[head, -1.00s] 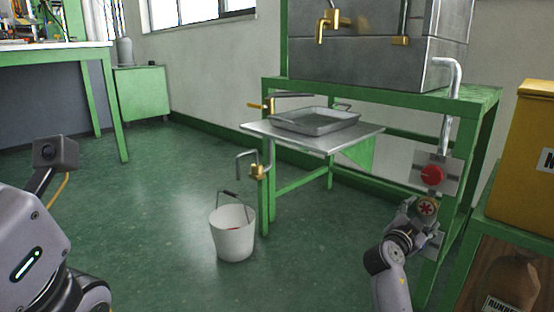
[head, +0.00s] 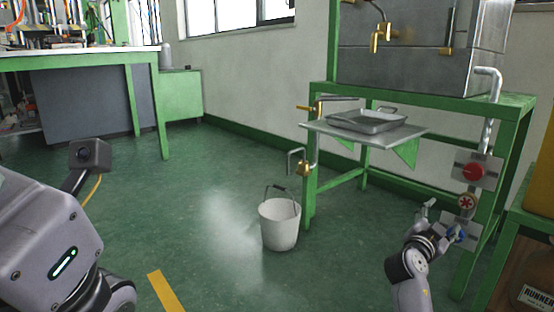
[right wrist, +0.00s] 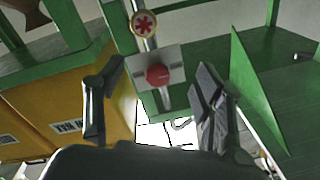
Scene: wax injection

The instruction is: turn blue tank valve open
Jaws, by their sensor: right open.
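The blue valve knob (head: 458,234) sits on a low metal plate (head: 466,232) on the green frame, at the right of the head view. It is partly covered by my right gripper. My right gripper (head: 443,220) is open beside it, its fingers apart; I cannot tell if one touches the knob. In the right wrist view the open fingers (right wrist: 155,105) have nothing between them that they hold. The blue knob does not show there. My left arm comes in at the left of the head view, but its gripper is out of view.
A red knob (head: 473,172) and a round red-star handle (head: 467,202) sit just above the blue knob. Both show in the right wrist view, the red knob (right wrist: 158,75) between the fingers. A yellow box (head: 540,170) is close at right. A white bucket (head: 279,226) stands on the floor.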

